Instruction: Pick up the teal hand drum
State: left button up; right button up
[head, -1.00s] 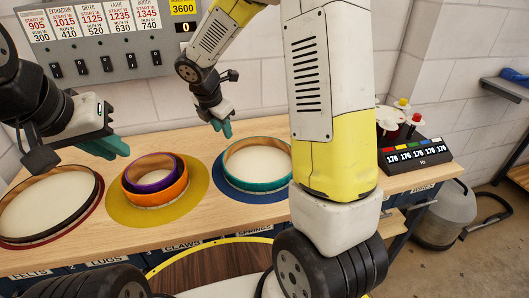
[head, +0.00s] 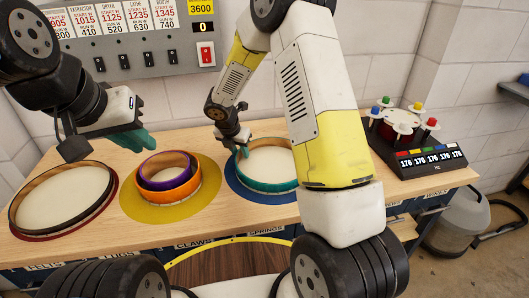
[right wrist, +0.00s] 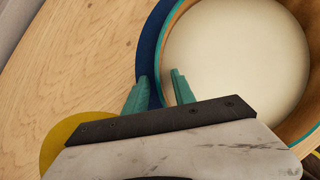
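The teal hand drum (head: 268,187), with a pale head and wooden inner wall, lies on the round blue mat (head: 236,182) on the bench. My right gripper (head: 241,151) is at the drum's left rim, partly overlapping it in the head view. In the right wrist view the drum (right wrist: 235,60) fills the upper right. There my right gripper (right wrist: 158,88) is open, one finger over the blue mat and the other inside the rim; contact cannot be told. My left gripper (head: 135,141) hovers above the bench at the left; its finger gap is unclear.
An orange drum (head: 178,193) with a purple drum (head: 163,184) in it stands on a yellow mat (head: 146,209). A large dark-rimmed drum (head: 63,206) lies at the far left. A panel of switches (head: 145,62) is behind. A counter box (head: 430,162) stands at the right.

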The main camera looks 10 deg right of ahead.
grip_shut()
dwell(1.4)
